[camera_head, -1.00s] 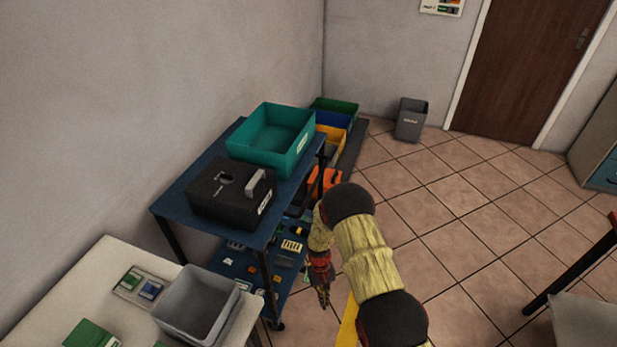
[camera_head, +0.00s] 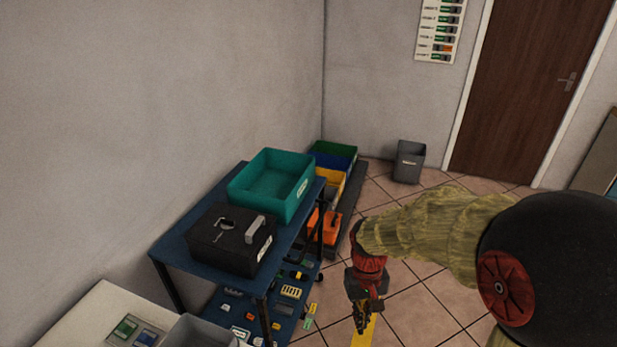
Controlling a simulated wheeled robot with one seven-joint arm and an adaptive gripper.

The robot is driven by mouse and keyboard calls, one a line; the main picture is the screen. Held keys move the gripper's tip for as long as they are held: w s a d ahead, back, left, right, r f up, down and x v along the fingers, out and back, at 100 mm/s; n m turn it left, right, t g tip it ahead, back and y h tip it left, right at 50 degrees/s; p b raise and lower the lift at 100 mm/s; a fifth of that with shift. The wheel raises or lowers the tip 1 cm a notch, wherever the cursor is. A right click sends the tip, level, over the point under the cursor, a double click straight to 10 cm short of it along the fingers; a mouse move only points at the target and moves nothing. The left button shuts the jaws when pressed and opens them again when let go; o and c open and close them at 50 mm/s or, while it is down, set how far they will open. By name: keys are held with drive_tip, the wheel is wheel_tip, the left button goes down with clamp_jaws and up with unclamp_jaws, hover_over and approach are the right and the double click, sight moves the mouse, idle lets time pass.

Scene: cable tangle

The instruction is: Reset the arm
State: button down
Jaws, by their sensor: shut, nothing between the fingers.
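My arm (camera_head: 430,228) comes in from the lower right, its yellowish links and large black joint close to the camera. My gripper (camera_head: 362,328) hangs downward at the arm's end, below a red wrist part. It is shut and empty, in open space to the right of the blue cart, apart from it. A strip of yellow shows on the floor behind the fingertips.
The blue cart (camera_head: 180,240) holds a teal bin (camera_head: 240,198) and a black box (camera_head: 225,255), with small parts on its lower shelf. Colored bins, a grey waste bin (camera_head: 409,165) and a door (camera_head: 520,90) are behind. A white table (camera_head: 80,318) with a grey bin (camera_head: 195,333) is lower left.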

drive_tip(key=s+d+r+m+t, duration=0.1)
drive_tip(key=s+d+r+t, duration=0.2)
drive_tip(key=s+r, duration=0.4)
drive_tip(key=s+d+r+t+p, duration=0.1)
drive_tip(key=s+r+t, duration=0.3)
drive_tip(key=r, duration=1.1)
drive_tip(key=s+d, duration=0.1)
drive_tip(key=s, duration=0.2)
drive_tip(key=shift+d+m, duration=0.4)
